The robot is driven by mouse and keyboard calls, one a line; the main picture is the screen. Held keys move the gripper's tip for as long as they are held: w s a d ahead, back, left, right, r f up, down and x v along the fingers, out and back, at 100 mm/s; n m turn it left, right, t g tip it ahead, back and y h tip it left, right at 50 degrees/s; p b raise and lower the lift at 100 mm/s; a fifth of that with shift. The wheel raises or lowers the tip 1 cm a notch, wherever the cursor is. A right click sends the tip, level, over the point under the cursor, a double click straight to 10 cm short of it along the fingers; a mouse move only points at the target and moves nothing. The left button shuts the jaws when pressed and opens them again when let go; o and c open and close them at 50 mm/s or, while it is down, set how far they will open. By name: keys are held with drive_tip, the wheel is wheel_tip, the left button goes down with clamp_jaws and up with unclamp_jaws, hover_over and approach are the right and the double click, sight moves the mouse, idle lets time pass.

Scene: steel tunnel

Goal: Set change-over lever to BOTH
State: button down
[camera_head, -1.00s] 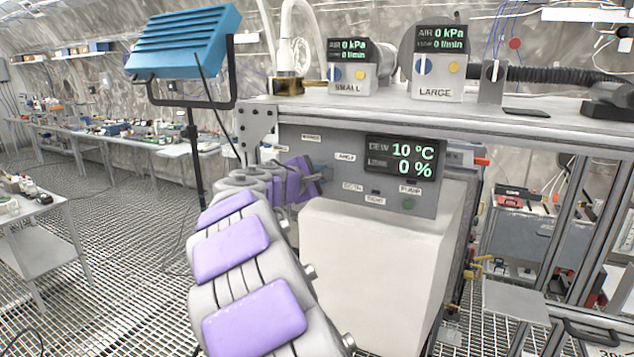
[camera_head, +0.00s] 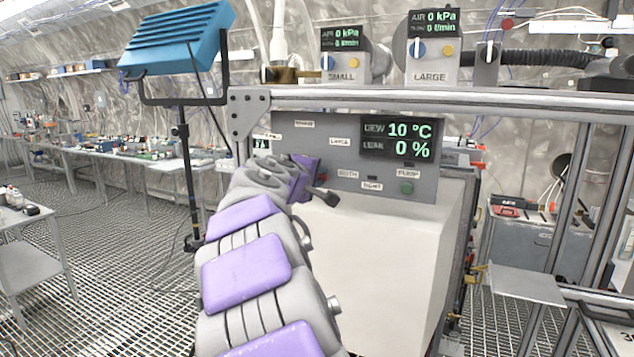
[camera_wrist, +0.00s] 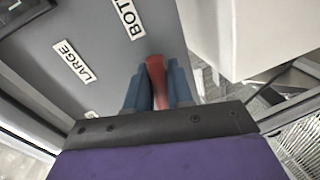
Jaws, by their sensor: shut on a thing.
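The change-over lever (camera_wrist: 157,80) is a red handle in the wrist view. The blue fingers of my gripper (camera_wrist: 158,92) are closed around it, one on each side. The lever's end points toward the BOTH label (camera_wrist: 127,18), whose last letter is cut off at the top edge. The LARGE label (camera_wrist: 74,61) lies to the left. In the head view my gripper (camera_head: 325,194) is at the lower left of the grey panel (camera_head: 300,132), just below and left of the BOTH label (camera_head: 347,174). My arm hides part of the panel's left side there.
A display (camera_head: 398,139) reads 10 °C and 0 %. A green button (camera_head: 406,188) sits at the panel's right. A white box-like block (camera_head: 385,255) juts out below the panel. A blue lamp (camera_head: 178,38) on a stand is at the left. SMALL and LARGE units stand above.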

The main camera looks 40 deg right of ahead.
drive_tip(key=shift+d+f, duration=0.1)
drive_tip(key=shift+f, duration=0.25)
drive_tip(key=c, duration=1.2)
unclamp_jaws()
drive_tip(key=shift+o, duration=0.2)
drive_tip(key=shift+r, duration=0.15)
drive_tip(key=shift+a+r, duration=0.1)
drive_tip(key=shift+a, duration=0.2)
drive_tip(key=p+v, duration=0.3)
drive_tip(key=v, duration=1.4)
drive_tip(key=shift+f, duration=0.2)
